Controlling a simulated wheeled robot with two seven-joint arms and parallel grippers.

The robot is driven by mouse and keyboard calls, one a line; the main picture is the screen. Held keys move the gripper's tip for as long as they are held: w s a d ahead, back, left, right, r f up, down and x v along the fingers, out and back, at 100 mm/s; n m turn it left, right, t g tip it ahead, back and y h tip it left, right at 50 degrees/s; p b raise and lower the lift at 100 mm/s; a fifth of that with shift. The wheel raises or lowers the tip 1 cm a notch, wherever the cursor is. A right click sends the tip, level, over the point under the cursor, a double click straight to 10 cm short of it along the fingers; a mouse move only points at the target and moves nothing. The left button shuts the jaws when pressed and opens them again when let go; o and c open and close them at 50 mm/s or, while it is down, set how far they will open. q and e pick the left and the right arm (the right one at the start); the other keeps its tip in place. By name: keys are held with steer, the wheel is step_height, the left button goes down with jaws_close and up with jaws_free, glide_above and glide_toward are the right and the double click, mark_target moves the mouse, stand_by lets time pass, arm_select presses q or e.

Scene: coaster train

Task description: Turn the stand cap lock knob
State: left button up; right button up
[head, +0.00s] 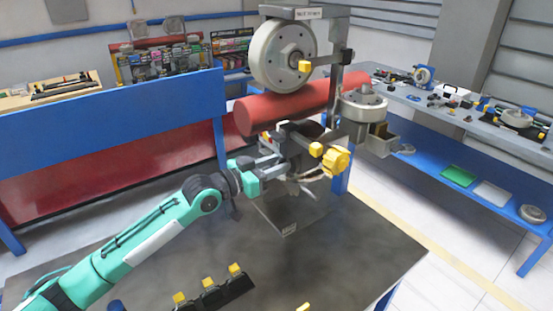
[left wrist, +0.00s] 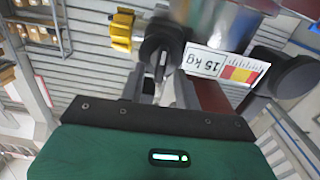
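The stand (head: 333,75) rises from the dark table and carries several yellow knobs. A large lobed yellow knob (head: 336,161) sits low on its right side, with a smaller yellow knob (head: 316,149) just left of it. I cannot tell which one is the cap lock knob. My left gripper (head: 280,162) is at the stand, left of the large knob. In the left wrist view, its fingers (left wrist: 165,90) stand apart below a dark round part, with a yellow knob (left wrist: 122,30) to the upper left. My right gripper is not in view.
A red cylinder (head: 290,104) lies across the stand above my gripper, below a grey wheel (head: 282,55). A "15 kg" label (left wrist: 204,63) shows close to the fingers. Yellow-tipped black parts (head: 215,292) lie at the table's front. The table (head: 370,245) is clear at right.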

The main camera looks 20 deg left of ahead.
arm_select(q)
steer(key=shift+w+d, duration=0.25)
steer(key=shift+w, duration=0.05)
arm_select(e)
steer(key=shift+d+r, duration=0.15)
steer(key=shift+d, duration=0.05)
arm_select(q)
steer(key=shift+c, duration=0.2)
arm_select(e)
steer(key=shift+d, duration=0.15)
arm_select(q)
jaws_close()
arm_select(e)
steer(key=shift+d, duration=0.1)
